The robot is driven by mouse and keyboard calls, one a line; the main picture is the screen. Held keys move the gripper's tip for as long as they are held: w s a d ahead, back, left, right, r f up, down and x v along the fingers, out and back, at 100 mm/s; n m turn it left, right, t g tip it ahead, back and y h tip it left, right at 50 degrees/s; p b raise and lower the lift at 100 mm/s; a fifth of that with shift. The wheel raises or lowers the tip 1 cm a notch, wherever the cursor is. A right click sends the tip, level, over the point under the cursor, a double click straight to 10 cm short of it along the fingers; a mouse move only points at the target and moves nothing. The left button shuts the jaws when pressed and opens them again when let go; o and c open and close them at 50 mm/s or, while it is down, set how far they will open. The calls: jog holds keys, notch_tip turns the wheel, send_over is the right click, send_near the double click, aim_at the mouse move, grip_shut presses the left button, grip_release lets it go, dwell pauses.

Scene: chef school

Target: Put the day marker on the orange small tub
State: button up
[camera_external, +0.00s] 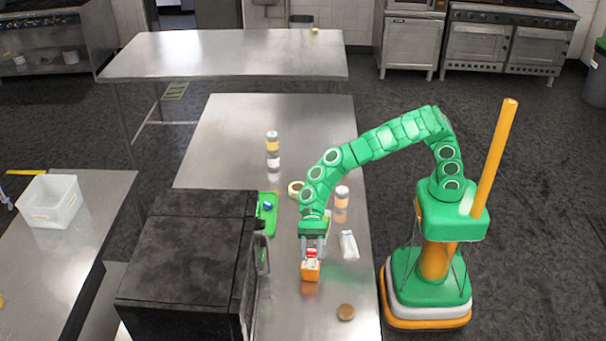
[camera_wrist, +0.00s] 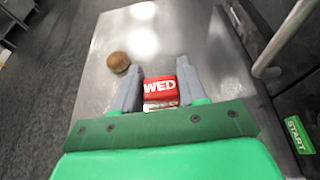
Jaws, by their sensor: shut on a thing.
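The day marker (camera_wrist: 159,88) is a red block with "WED" in white letters. In the wrist view it sits between the two grey fingers of my gripper (camera_wrist: 158,74). In the external view, my gripper (camera_external: 313,246) points down and is shut on the red marker (camera_external: 311,254). The orange small tub (camera_external: 311,271) is on the steel table directly below the marker. The marker is at the tub's top; I cannot tell whether they touch. The tub is not clearly visible in the wrist view, hidden behind the marker.
A black oven (camera_external: 190,250) stands close on the left. A brown bun (camera_external: 346,312), a white packet (camera_external: 349,245) and a jar (camera_external: 341,196) are nearby. Stacked jars (camera_external: 273,150) and a green board (camera_external: 267,214) are farther back. The table's right edge is near.

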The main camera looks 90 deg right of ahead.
aim_at(311, 258)
jog(key=shift+w+a+f, duration=0.1)
jog(key=shift+f, duration=1.55)
jog(key=shift+f, duration=0.15)
jog(key=o, duration=1)
jog(key=shift+r, duration=0.2)
jog(key=v, duration=1.2)
